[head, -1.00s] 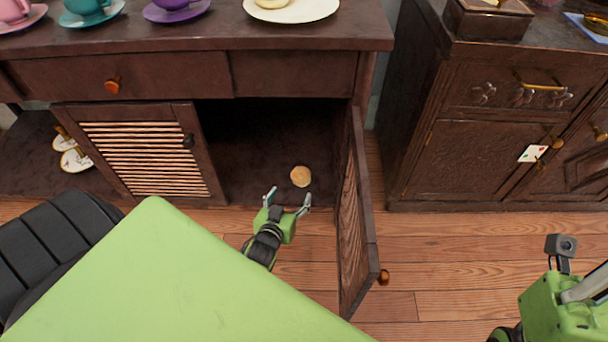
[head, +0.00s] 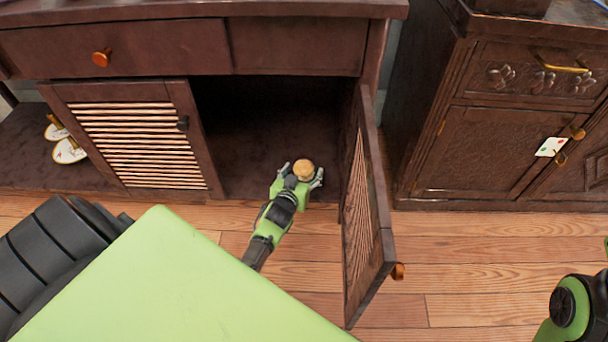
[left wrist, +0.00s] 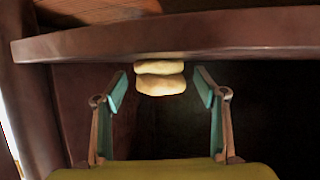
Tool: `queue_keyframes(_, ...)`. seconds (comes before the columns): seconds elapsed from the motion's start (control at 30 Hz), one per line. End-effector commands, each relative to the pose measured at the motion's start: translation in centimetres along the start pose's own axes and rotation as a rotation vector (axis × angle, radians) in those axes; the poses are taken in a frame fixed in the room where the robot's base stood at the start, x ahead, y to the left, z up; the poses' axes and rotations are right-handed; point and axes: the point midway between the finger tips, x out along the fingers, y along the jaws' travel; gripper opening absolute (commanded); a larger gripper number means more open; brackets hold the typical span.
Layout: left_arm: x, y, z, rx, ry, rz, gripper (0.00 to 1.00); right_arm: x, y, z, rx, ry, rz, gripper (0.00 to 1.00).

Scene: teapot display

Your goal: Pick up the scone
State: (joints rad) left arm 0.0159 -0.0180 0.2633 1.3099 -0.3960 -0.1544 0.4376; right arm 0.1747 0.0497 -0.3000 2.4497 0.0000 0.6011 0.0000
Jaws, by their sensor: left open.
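The scone (head: 303,170) is a small round tan bun on the dark floor of the open cabinet in the head view. In the left wrist view the scone (left wrist: 160,78) shows as two stacked pale layers between the fingertips. My left gripper (head: 303,178) reaches into the cabinet with its fingers open on either side of the scone. In the left wrist view the left gripper (left wrist: 160,90) has a gap between each fingertip and the scone. My right arm shows only in part at the lower right of the head view; its fingers are out of sight.
The open right cabinet door (head: 366,220) stands close to the right of my left arm. The slatted door (head: 140,135) is to the left. A second dark cabinet (head: 490,130) stands at the right. Wooden floor (head: 460,260) is clear in front.

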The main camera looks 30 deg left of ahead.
Motion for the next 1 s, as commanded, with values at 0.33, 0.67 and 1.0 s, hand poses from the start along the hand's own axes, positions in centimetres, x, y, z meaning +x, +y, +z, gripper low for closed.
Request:
queue_keyframes(0.33, 1.54, -0.04, -0.13, 0.0, 0.001, 0.0, 0.65, 0.55, -0.21, -0.49, -0.004, 0.029, -0.012, 0.25)
queue_keyframes(0.67, 1.51, -0.02, -0.11, 0.0, 0.001, 0.0, 0.22, 0.53, -0.22, -0.48, -0.004, 0.029, -0.012, 0.25)
queue_keyframes(1.0, 1.39, 0.01, -0.44, -0.001, 0.002, 0.0, 0.22, 0.81, -0.19, -0.52, -0.003, 0.031, -0.011, 0.25)
